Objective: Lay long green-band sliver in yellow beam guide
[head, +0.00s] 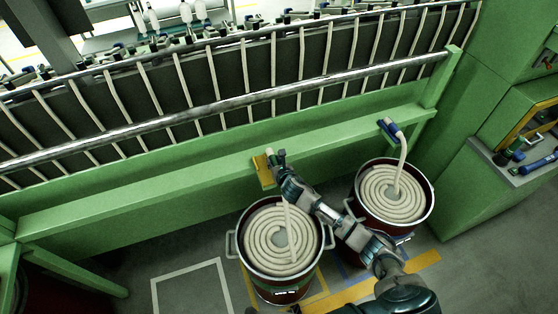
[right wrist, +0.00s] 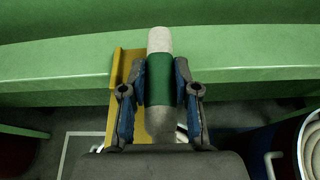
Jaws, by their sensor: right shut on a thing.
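My right gripper (head: 279,168) is shut on the green-band sliver (right wrist: 159,80), a white rope end with a dark green band. Its fingers (right wrist: 160,95) press both sides of the band, and the pale tip sticks out beyond it. The sliver's tail (head: 291,220) hangs from the gripper to the coil in the left can. The yellow beam guide (head: 262,170) is on the green beam, just left of the gripper; it also shows in the right wrist view (right wrist: 115,98). The sliver overlaps the guide's right side in that view; I cannot tell whether they touch. My left gripper is not in view.
The left can (head: 235,243) stands below the guide. The right can (head: 430,205) stands beside it, its sliver (head: 401,150) rising to a blue guide (head: 387,131) on the green beam (head: 150,190). A metal rail (head: 225,103) runs above. A side shelf (head: 520,170) holds tools.

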